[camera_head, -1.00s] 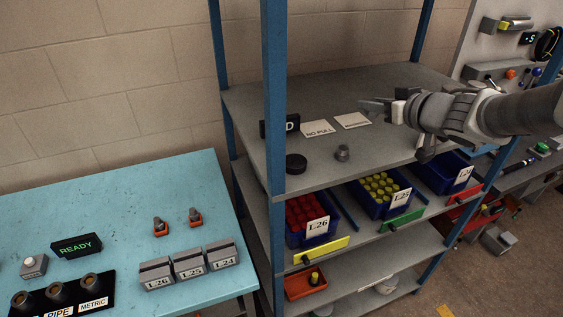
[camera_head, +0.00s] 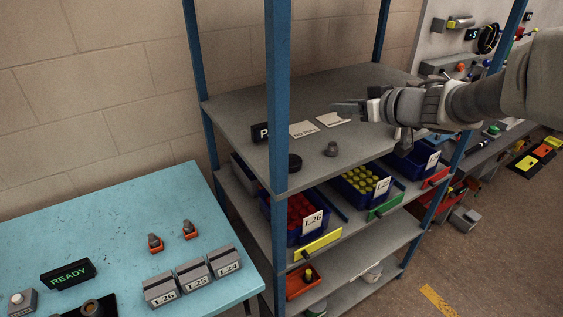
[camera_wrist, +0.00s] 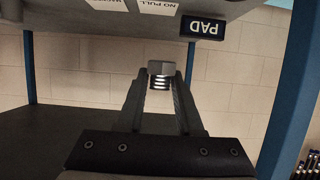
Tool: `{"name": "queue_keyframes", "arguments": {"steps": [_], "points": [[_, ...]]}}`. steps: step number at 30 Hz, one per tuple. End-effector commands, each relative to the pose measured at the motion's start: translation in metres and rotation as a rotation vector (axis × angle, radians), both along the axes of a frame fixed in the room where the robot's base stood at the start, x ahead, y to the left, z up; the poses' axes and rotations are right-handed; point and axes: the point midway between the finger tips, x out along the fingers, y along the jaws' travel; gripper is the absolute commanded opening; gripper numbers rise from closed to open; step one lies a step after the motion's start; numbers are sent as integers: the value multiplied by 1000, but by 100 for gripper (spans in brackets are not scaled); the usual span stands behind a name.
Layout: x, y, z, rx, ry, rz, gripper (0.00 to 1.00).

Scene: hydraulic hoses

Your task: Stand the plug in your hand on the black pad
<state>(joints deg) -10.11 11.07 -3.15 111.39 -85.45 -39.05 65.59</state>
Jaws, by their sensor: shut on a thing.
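My gripper (camera_head: 347,108) is above the top shelf, at the far right of the pad. In the wrist view my gripper (camera_wrist: 161,82) is shut on a plug (camera_wrist: 161,68), a grey metal piece with a ribbed or threaded part between the fingers. The plug cannot be made out clearly in the head view. The black pad (camera_head: 294,162) is a flat round disc near the shelf's front left corner, with nothing on it. A black sign reading PAD (camera_wrist: 202,27) shows upside down in the wrist view; the pad itself does not show there.
A grey fitting (camera_head: 332,149) stands on the top shelf (camera_head: 365,90), right of the pad. White cards (camera_head: 302,129) lie behind. A blue post (camera_head: 278,100) rises close by the pad's left. Blue bins (camera_head: 365,184) sit below; a turquoise table (camera_head: 110,225) is at left.

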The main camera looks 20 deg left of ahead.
Motion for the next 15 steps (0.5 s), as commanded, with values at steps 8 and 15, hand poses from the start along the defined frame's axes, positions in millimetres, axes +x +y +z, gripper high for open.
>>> {"name": "queue_keyframes", "arguments": {"steps": [8,15], "points": [[-8,16,-13,0,3,6,0],[-31,66,-48,-2,3,7,0]]}}
